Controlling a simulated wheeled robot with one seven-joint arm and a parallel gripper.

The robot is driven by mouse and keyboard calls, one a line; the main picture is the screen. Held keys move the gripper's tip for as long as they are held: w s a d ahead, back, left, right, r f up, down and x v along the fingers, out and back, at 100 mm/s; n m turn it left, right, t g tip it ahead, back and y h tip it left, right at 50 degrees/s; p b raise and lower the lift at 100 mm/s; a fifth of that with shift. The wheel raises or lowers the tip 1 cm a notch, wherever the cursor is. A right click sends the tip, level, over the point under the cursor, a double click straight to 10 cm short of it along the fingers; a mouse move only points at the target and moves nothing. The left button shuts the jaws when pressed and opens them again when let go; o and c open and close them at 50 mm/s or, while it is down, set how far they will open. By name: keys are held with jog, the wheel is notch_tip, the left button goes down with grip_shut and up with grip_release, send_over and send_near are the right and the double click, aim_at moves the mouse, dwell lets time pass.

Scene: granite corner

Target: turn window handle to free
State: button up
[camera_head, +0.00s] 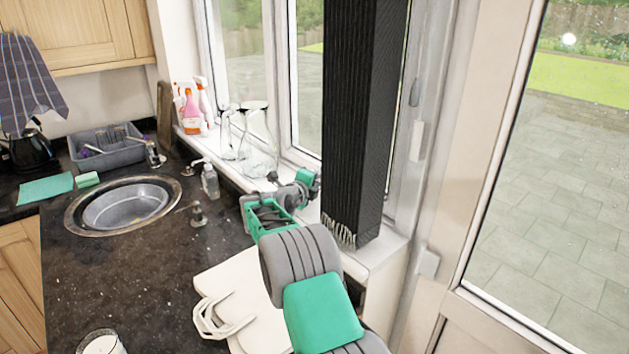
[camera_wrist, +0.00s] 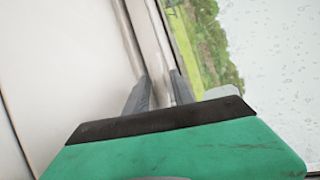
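My gripper (camera_wrist: 161,88) shows in the wrist view with two grey fingers standing apart, a pale frame strip visible between them. A short whitish piece (camera_wrist: 222,92) sticks out beyond the palm's edge at right, in front of the glass; it may be the window handle, but most of it is hidden. Whether a finger touches it I cannot tell. In the head view my green and grey arm reaches over the counter to the window (camera_head: 308,75). The fingers are too small to make out there, and I cannot pick out the handle.
A black hanging blind (camera_head: 363,110) stands right of my wrist, its fringe near the sill. Glassware (camera_head: 258,145) and spray bottles (camera_head: 192,108) stand on the sill at left. A white bag-like item (camera_head: 225,300) lies below my arm. The sink (camera_head: 125,205) is farther left.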

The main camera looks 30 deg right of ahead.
grip_shut()
dwell(1.1)
